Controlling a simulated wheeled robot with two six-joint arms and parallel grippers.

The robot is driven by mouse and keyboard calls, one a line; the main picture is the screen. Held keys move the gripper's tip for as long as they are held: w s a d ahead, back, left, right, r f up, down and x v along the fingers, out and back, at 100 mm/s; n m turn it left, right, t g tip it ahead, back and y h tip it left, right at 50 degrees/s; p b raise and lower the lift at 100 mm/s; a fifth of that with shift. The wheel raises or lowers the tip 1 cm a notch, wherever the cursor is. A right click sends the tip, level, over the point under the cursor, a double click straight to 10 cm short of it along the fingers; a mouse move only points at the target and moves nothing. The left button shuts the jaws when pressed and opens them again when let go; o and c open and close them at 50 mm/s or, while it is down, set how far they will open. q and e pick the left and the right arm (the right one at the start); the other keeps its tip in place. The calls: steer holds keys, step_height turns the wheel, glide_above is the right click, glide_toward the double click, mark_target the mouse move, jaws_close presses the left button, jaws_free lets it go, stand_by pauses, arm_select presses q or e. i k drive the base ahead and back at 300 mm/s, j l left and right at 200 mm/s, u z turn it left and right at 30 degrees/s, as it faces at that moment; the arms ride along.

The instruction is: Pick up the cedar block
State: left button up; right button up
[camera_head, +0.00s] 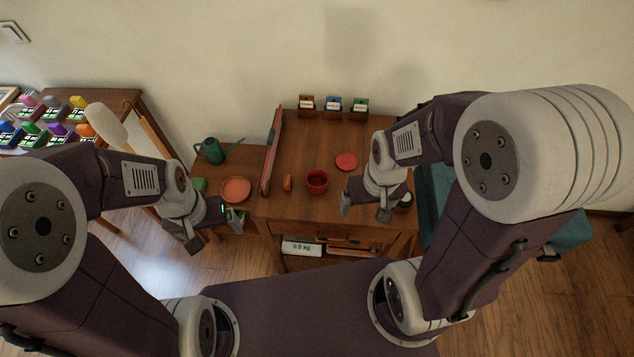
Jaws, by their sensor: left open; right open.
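A small orange-brown piece (287,183) lies on the wooden cabinet top, left of a red cup. It may be the cedar block, but it is too small to tell for sure. My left gripper (216,232) is open and empty, in front of the cabinet's left side and the orange plate. It is to the lower left of the small piece and apart from it. My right gripper (365,209) is open over the cabinet's front right part, to the right of the piece and the red cup. I see nothing between its fingers.
The red cup (317,181) and a red disc (346,161) are on the cabinet top (310,146). A reddish upright panel (271,150) edges its left side. Three small boxes (333,105) stand at the back. An orange plate (236,189) and green watering can (213,150) are left.

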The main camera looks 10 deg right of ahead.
mark_target(287, 180)
steer(key=i+j+z, duration=0.2)
steer(key=j+z, duration=0.2)
steer(key=j, duration=0.2)
steer(key=i+j+z, duration=0.1)
steer(key=j+z, duration=0.3)
steer(key=j, duration=0.25)
steer(key=j+z, duration=0.35)
steer(key=j, duration=0.3)
